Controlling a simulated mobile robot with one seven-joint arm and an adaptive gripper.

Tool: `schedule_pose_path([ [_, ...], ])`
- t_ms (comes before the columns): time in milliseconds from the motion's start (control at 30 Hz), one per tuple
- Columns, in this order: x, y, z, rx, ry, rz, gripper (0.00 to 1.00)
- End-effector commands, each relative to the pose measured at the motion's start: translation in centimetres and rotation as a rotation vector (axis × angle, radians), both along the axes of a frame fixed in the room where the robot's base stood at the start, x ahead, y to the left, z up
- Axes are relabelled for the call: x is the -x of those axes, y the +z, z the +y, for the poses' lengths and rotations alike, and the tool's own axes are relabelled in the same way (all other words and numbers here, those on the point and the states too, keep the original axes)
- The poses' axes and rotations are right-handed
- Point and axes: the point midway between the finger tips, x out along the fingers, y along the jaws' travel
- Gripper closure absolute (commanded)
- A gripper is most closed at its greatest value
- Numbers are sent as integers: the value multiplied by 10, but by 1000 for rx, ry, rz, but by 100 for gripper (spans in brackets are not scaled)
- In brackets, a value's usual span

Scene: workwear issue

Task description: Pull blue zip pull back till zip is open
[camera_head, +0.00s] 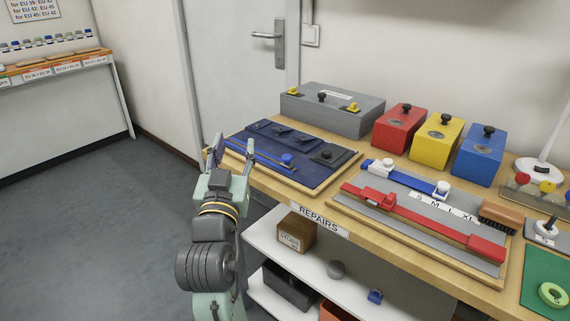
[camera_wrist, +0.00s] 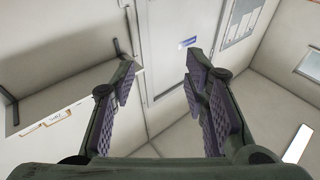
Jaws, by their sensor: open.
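The blue zip pull (camera_head: 287,158) sits on a zip strip along the front part of a dark navy panel (camera_head: 315,181) at the left of the bench. It is toward the right part of the strip. A blue line runs left from it toward my gripper. My gripper (camera_head: 231,150) is upright at the bench's front left, fingers apart and empty, left of the zip pull and not touching it. In the wrist view my gripper (camera_wrist: 158,85) shows both purple-padded fingers wide apart, with only wall and door between them. The zip pull is not in the wrist view.
A black knob block (camera_head: 326,155) stands right of the zip pull. A grey box (camera_head: 332,111) stands behind the panel. A grey board with a red slider (camera_head: 378,198) lies to the right. Red, yellow and blue boxes stand at the back. The floor at left is clear.

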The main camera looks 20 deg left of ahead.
Motion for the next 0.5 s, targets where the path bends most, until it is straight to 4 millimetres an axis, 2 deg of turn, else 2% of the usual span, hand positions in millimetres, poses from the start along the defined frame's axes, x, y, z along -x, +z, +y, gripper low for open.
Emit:
schedule_pose_path([
  [33, -13, -28, -18, 24, -76, 75, 59],
  [100, -25, -55, -41, 47, -165, 154, 59],
  [200, -32, -77, -61, 62, -240, 218, 59],
  [367, -45, -82, -68, 66, -268, 238, 59],
  [500, -69, -80, -67, 65, -267, 238, 59],
])
